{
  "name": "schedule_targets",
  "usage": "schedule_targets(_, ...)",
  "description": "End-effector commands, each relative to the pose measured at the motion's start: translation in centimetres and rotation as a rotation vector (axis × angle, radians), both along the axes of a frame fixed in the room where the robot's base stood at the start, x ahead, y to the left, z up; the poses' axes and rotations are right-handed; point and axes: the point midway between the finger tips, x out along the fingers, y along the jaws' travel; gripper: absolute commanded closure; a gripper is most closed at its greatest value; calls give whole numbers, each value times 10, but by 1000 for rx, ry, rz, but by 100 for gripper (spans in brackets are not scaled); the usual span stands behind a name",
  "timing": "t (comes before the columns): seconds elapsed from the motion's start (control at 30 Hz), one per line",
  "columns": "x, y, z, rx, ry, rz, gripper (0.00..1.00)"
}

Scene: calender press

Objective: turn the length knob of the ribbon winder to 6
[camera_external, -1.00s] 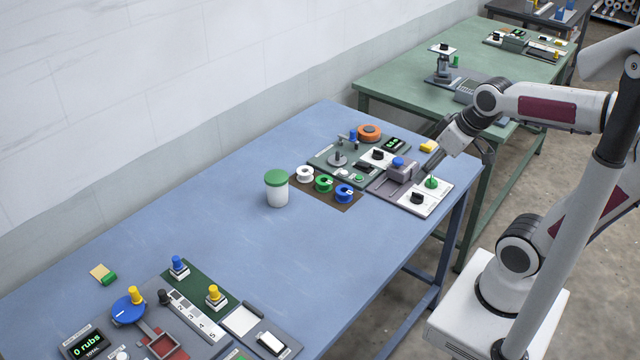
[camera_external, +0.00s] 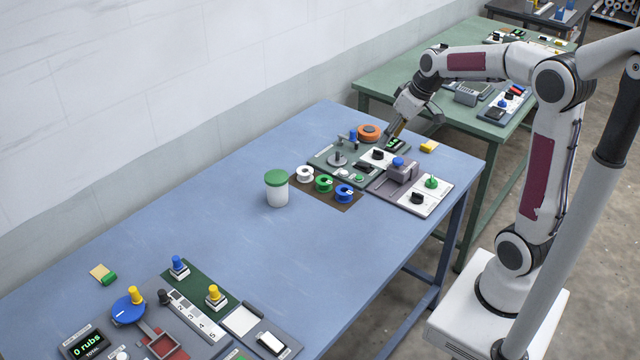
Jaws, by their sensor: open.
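The dark green unit (camera_external: 318,161) at the far end of the blue table looks like the ribbon winder. It carries a spindle plate, an orange disc (camera_external: 369,132) and a small display with green digits too small to read. A black knob on a white dial plate (camera_external: 378,154) sits near its middle and looks like the length knob; its pointer and numbers are too small to read. My gripper (camera_external: 392,136) is open and empty, pointing down above the unit's far right part by the display, just beyond the knob. The fingertips partly overlap the display and seem apart from the knob.
A grey unit with a blue-topped press (camera_external: 399,163), a black knob (camera_external: 417,198) and a green knob (camera_external: 432,182) adjoins on the right. The table's middle is clear.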

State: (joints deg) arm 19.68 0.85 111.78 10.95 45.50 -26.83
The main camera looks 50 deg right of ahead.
Motion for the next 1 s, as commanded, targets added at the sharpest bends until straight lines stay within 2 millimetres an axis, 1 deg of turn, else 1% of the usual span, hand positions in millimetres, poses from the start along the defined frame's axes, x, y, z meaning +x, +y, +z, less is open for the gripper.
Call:
schedule_targets(0.03,8,-9,-6,2,5,-4,56)
schedule_targets(0.2,32,-37,-22,3,9,-5,56)
schedule_targets(0.37,52,-65,-40,5,14,-8,56)
schedule_targets(0.5,67,-91,-58,5,16,-9,56)
schedule_targets(0.8,92,-146,-101,7,20,-15,56)
schedule_targets(0.9,97,-159,-112,6,21,-15,56)
schedule_targets(1.0,100,-168,-120,6,20,-17,56)
